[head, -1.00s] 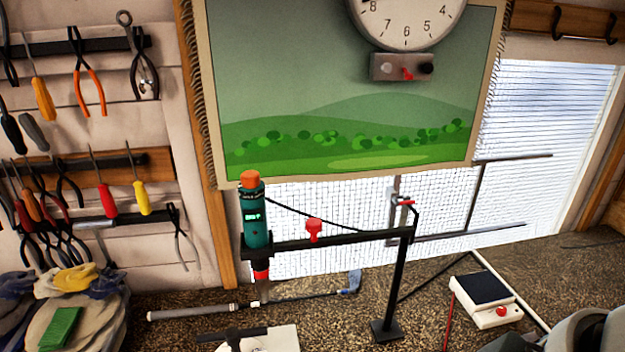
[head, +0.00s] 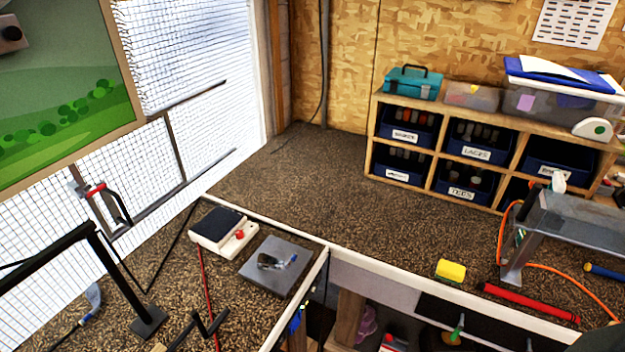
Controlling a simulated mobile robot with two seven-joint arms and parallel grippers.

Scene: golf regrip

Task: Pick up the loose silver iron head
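A small silver-and-dark piece with a blue tip (head: 276,261), which looks like an iron head, lies on a grey square plate (head: 262,281) on the bench. It is small in the picture, so its exact shape is hard to tell. Another silver club head (head: 93,296) with a blue collar shows at the lower left, on a shaft that runs out of the picture. Neither of my grippers is in the head view.
A white device with a black top (head: 224,230) stands just left of the plate. A black stand (head: 148,321) is at lower left. Labelled bins fill a wooden shelf (head: 440,155). A yellow sponge (head: 451,270) and red tube (head: 530,302) lie right. The bench corner is clear.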

